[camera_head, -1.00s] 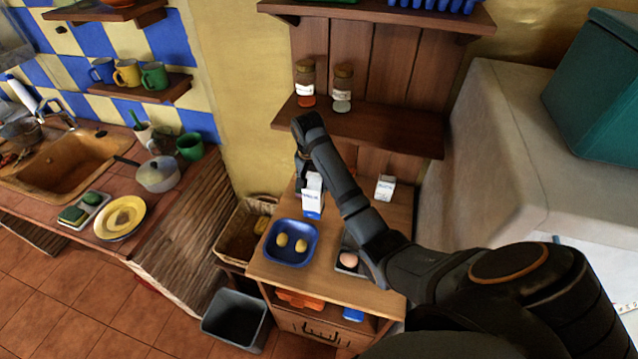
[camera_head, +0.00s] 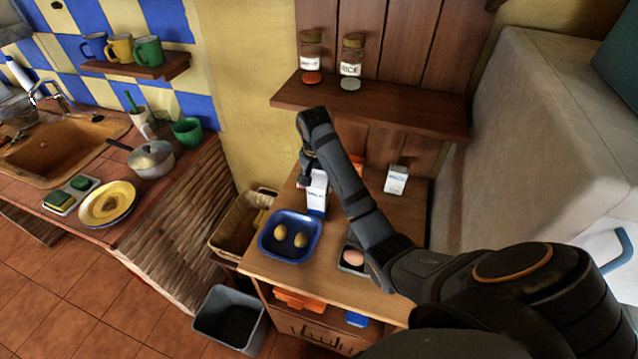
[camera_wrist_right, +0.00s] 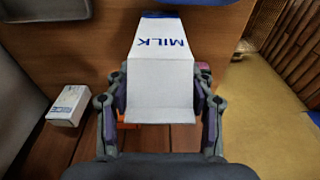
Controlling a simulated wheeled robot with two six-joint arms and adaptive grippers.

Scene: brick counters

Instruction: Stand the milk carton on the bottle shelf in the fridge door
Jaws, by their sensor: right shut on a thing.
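The milk carton (camera_head: 317,193) is white with blue lettering and a blue lower part, and looks roughly upright above or on the wooden cabinet top, behind a blue dish. I cannot tell whether its base touches the wood. My right gripper (camera_head: 307,176) is shut on it; in the right wrist view its fingers (camera_wrist_right: 160,100) press the sides of the carton (camera_wrist_right: 162,62), which reads MILK. A large pale appliance (camera_head: 545,140) with a blue handle (camera_head: 616,251), apparently the fridge, stands at the right. Its bottle shelf is not visible. My left gripper is not in view.
The cabinet top (camera_head: 300,278) also holds the blue dish (camera_head: 272,252) with two yellow items, a tray with an egg (camera_head: 354,257) and a small white carton (camera_head: 396,180). A shelf with jars (camera_head: 380,108) hangs above. A grey bin (camera_head: 231,318) stands on the floor.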

